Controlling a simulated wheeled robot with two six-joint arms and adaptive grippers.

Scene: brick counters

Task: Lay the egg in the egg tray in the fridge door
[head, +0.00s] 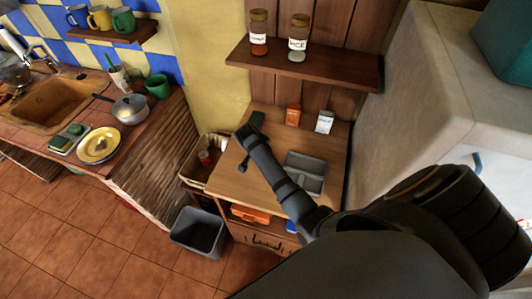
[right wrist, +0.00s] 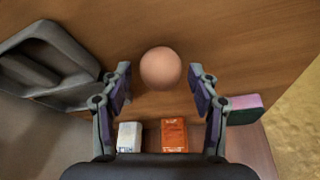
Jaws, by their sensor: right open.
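The egg (right wrist: 160,67), brown and round in outline, shows in the right wrist view against the wooden counter top. My right gripper (right wrist: 160,76) is open, with one finger on each side of the egg and a visible gap to each. In the head view my right arm reaches over the wooden counter (head: 225,166), and its dark end hides the egg there. A large pale cabinet (head: 420,100), perhaps the fridge, stands at the right. I see no open door or egg tray. My left gripper is not in view.
A grey divided tray (head: 304,172) lies on the counter, also at left in the wrist view (right wrist: 75,50). An orange box (head: 293,115), a white box (head: 324,122) and a green-and-pink block (right wrist: 245,108) stand nearby. A shelf (head: 305,68) with two jars hangs above.

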